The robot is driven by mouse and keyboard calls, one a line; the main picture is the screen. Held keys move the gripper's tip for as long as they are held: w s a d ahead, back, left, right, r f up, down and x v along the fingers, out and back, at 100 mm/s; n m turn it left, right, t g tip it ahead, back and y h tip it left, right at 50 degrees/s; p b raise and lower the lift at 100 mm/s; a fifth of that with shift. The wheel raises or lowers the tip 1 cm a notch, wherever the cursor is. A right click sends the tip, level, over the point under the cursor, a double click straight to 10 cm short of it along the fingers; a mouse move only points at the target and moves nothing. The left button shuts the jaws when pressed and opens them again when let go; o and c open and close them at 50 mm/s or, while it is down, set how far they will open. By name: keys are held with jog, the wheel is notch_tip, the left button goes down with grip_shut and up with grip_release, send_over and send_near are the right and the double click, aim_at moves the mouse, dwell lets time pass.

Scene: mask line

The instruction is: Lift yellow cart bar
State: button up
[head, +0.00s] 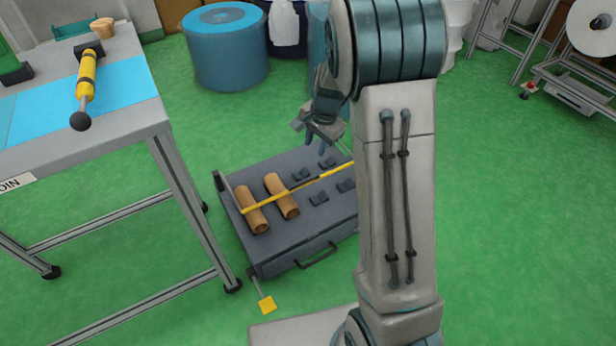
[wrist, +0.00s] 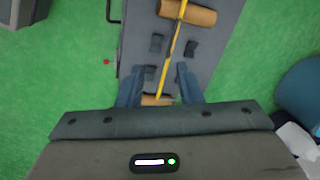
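The yellow cart bar (head: 325,174) lies across the top of a low dark grey cart (head: 292,248); its right end passes behind my arm. In the wrist view the yellow bar (wrist: 172,48) runs lengthwise over the cart (wrist: 135,45) and down between my fingers. My gripper (head: 334,146) is above the cart's far right part. In the wrist view my gripper (wrist: 161,78) is open, with a blue-grey finger on each side of the bar and a gap to both. I cannot tell the exact height between fingertips and bar.
Brown rolls (head: 252,209) lie on the cart under the bar, among several dark blocks (head: 318,198). A workbench (head: 150,110) with a yellow-handled tool (head: 86,78) stands at left. A blue drum (head: 226,55) is behind.

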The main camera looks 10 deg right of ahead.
aim_at(309, 180)
jog(key=w+f+m+b, duration=0.1)
jog(key=w+f+b, duration=0.1)
jog(key=f, duration=0.6)
jog(key=w+f+m+b, duration=0.1)
jog(key=w+f, duration=0.3)
jog(key=f, duration=0.4)
jog(key=w+f+m+b, duration=0.1)
jog(key=w+f+b, duration=0.2)
jog(key=f, duration=0.6)
jog(key=shift+w+d+f+m+h+b, duration=0.1)
jog(key=shift+w+d+m+h+b, duration=0.2)
jog(key=shift+w+m+b, duration=0.1)
jog(key=shift+a, duration=0.1)
grip_shut()
